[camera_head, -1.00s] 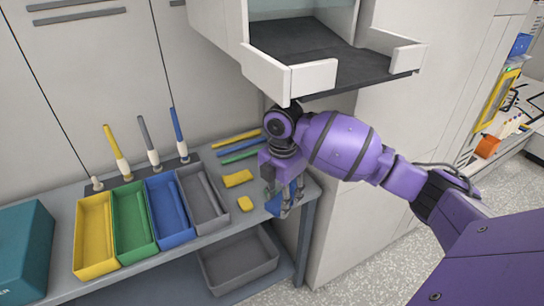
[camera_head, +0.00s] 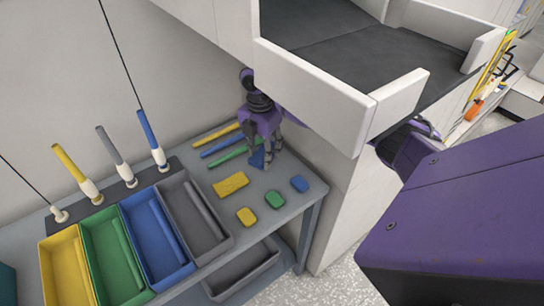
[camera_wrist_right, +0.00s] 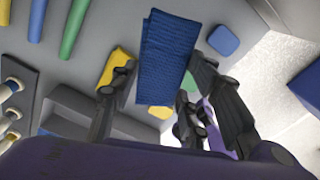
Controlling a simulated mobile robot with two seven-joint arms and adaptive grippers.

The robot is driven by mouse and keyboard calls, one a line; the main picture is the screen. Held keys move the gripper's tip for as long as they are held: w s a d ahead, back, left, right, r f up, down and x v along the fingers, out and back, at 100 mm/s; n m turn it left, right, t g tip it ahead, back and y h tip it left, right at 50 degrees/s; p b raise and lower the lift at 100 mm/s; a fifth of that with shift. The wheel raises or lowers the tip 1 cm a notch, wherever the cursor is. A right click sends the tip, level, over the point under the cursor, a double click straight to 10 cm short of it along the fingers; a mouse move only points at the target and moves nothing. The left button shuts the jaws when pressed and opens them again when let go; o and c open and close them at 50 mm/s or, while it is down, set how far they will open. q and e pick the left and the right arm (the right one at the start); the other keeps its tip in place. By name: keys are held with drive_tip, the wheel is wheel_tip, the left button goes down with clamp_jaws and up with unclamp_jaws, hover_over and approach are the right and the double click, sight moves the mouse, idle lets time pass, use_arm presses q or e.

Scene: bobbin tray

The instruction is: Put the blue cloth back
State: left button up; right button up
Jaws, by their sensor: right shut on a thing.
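My right gripper (camera_head: 264,150) hangs fingers down over the back right of the grey bench. It is shut on the blue cloth (camera_head: 257,159), which is mostly hidden by the fingers in the head view. In the right wrist view the cloth (camera_wrist_right: 167,50) is a textured, folded blue strip between the fingers (camera_wrist_right: 160,95). I cannot tell whether it touches the bench. A folded yellow cloth (camera_head: 230,185) lies in front of the gripper. My left gripper is not in view.
Yellow, blue and green rods (camera_head: 235,153) lie behind and left of the gripper. Small yellow, green and blue blocks (camera_head: 299,184) lie near the bench's right end. Coloured bins, including a grey one (camera_head: 217,247), stand left. A white-walled shelf (camera_head: 320,85) overhangs close to my arm.

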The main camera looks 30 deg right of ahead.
hover_over(273, 164)
drive_tip(key=f, duration=0.6)
drive_tip(key=shift+s+a+f+b, duration=0.2)
drive_tip(key=shift+a+f+b, duration=0.05)
drive_tip(key=shift+a+b, duration=0.15)
drive_tip(key=shift+w+d+f, duration=0.2)
drive_tip(key=shift+d+f, duration=0.1)
drive_tip(key=shift+f, duration=0.05)
wheel_tip(273, 164, down, 3)
drive_tip(key=shift+d+f, duration=0.1)
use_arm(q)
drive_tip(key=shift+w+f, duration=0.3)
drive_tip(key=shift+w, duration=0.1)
use_arm(e)
drive_tip(key=shift+w, duration=0.1)
drive_tip(key=o, duration=0.7)
drive_tip(key=shift+f, duration=0.2)
drive_tip(key=shift+c, duration=0.2)
drive_tip(key=o, duration=0.4)
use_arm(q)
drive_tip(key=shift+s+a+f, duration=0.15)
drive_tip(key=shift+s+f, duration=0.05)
use_arm(e)
drive_tip(key=shift+o, duration=0.2)
